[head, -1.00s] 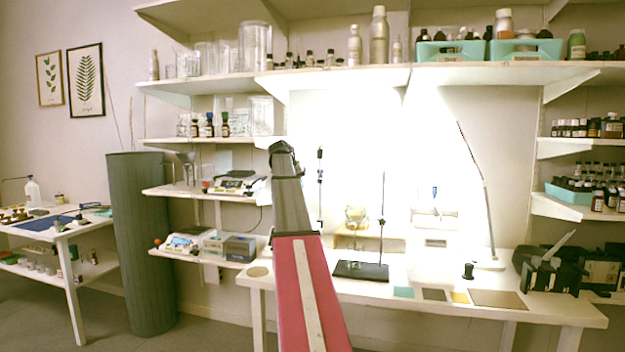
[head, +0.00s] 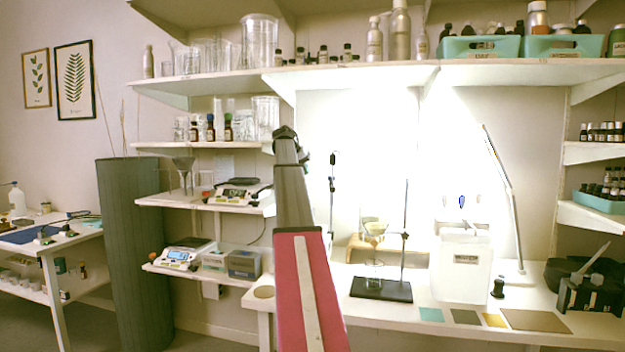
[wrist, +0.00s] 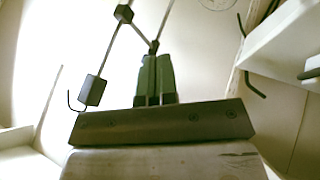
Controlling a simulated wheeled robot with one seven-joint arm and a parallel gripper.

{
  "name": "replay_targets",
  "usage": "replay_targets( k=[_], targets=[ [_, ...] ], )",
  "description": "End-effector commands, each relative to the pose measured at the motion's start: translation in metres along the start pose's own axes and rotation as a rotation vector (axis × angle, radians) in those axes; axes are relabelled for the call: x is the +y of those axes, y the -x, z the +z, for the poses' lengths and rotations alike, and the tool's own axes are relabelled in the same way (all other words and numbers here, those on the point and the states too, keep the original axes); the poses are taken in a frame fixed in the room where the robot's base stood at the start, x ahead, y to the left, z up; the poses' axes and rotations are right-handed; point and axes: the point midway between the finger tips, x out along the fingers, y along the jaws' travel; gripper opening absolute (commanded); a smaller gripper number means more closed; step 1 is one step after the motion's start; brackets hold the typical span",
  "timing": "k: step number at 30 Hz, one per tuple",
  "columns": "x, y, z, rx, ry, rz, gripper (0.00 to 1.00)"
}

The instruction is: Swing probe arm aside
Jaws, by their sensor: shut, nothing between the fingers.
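A thin upright rod with small dark blocks (head: 333,160), which looks like the probe arm, shows just right of my arm in the head view. In the wrist view thin rods run past my fingers, with a dark block (wrist: 124,13) above them and a dark hooked block (wrist: 92,90) to the left. My gripper (wrist: 157,58) has its greenish fingers together and empty. Its tips appear close to a rod junction, but I cannot tell whether they touch it. In the head view my fingers are not clear beside the dark end of my arm.
A black-based stand (head: 381,290) with glassware (head: 373,235) is on the white bench. A white container (head: 460,270) and a slanted lamp (head: 505,180) are to its right. Shelves with balances (head: 185,255) are left of my arm. A tall green-grey cylinder (head: 135,250) stands farther left.

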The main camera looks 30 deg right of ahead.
Motion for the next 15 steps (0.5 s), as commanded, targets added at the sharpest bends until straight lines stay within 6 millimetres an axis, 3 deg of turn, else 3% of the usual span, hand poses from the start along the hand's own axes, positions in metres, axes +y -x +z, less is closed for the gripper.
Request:
replay_targets(
  k=[15],
  targets=[
    [0.000,-0.090,0.000,-0.003,0.000,0.001,0.00]
  ],
)
